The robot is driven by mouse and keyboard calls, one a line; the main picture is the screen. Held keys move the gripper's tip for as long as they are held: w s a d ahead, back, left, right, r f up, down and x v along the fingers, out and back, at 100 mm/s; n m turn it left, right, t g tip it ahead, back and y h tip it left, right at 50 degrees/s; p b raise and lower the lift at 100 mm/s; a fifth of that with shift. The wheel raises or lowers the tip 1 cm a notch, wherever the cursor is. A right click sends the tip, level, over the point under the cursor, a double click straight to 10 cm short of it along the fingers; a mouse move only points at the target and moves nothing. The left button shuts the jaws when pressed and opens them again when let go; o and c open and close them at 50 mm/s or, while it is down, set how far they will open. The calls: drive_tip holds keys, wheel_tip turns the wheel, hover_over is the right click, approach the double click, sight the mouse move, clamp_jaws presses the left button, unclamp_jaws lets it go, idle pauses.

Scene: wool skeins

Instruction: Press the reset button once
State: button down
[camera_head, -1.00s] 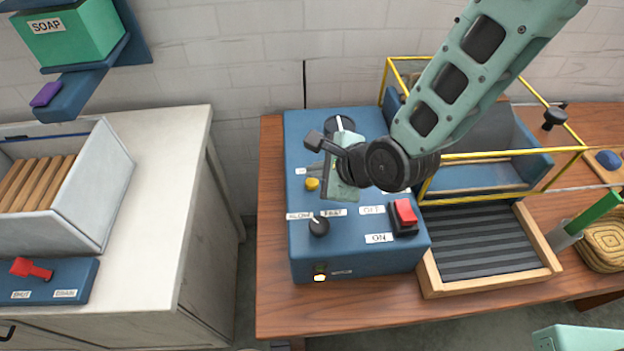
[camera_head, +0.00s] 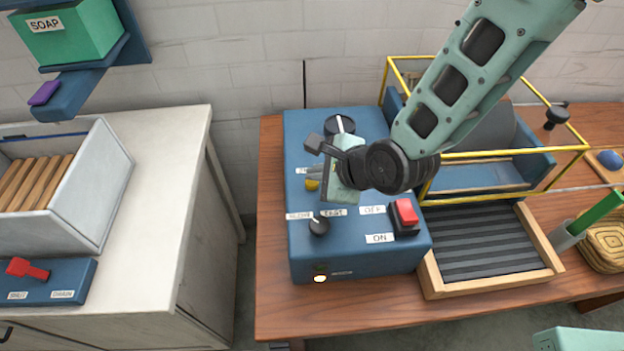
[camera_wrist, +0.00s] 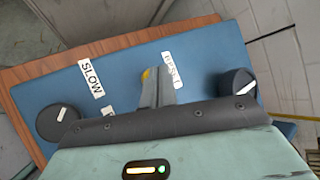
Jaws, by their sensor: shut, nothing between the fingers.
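The yellow reset button (camera_head: 311,185) sits on top of the blue control box (camera_head: 350,262), beside a small white label, and is partly covered by my fingers. My gripper (camera_head: 311,172) is shut and empty, with its fingertips over the button. In the wrist view the gripper's fingers (camera_wrist: 158,74) are together, and only a sliver of the yellow button (camera_wrist: 147,74) shows beside them, next to its label (camera_wrist: 172,70). Whether the fingertips touch the button is hidden.
The box also carries a slow/fast knob (camera_head: 319,226), a black knob (camera_head: 340,124), a red on/off switch (camera_head: 406,212) and a small lit lamp (camera_head: 320,279). A yellow-railed blue frame (camera_head: 490,175) and a wood-framed ribbed tray (camera_head: 484,243) stand to the right.

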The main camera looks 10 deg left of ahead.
sight(317, 185)
drive_tip(key=shift+f+b, duration=0.4)
drive_tip(key=shift+f, duration=0.15)
drive_tip(key=shift+r, duration=0.1)
idle(0.5)
drive_tip(key=shift+r+p, duration=0.75)
drive_tip(key=shift+r, duration=0.15)
drive_tip(key=shift+r+p, duration=1.95)
drive_tip(key=shift+r, duration=0.6)
drive_tip(key=shift+f, duration=0.1)
drive_tip(key=s+d+r+n+g+h, duration=0.2)
drive_tip(key=s+d+r+n+h, duration=0.1)
drive_tip(key=s+d+r+n, duration=0.3)
drive_tip(key=s+d+r+n+g+h, duration=0.3)
drive_tip(key=s+d+r+n, duration=0.3)
drive_tip(key=s+d+n, duration=0.5)
drive_tip(key=d+n+h, duration=0.1)
drive_tip(key=d+n, duration=0.2)
drive_tip(key=n, duration=0.3)
drive_tip(key=shift+s+r+n, duration=0.15)
drive_tip(key=shift+r+n, duration=0.15)
